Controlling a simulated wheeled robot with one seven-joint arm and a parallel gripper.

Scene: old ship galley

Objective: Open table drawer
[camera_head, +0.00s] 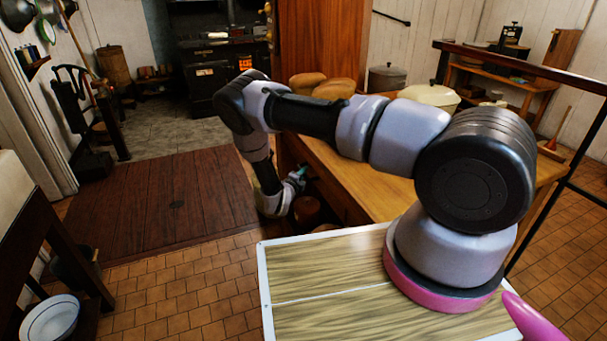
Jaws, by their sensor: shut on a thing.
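The wooden table (385,192) stands in the middle of the view, and my arm reaches across it to its left side. My gripper (299,179) is low beside that side, at about drawer height, below the table top. It is shut on what looks like the table drawer's handle, but the fingers are small and partly hidden by my wrist. The drawer front is mostly hidden behind my arm, and I cannot tell how far the drawer is out.
A brown pot (306,211) is below my gripper. Open floor with a dark wooden panel (165,205) lies to the left. A white bowl (50,318) is at the lower left.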

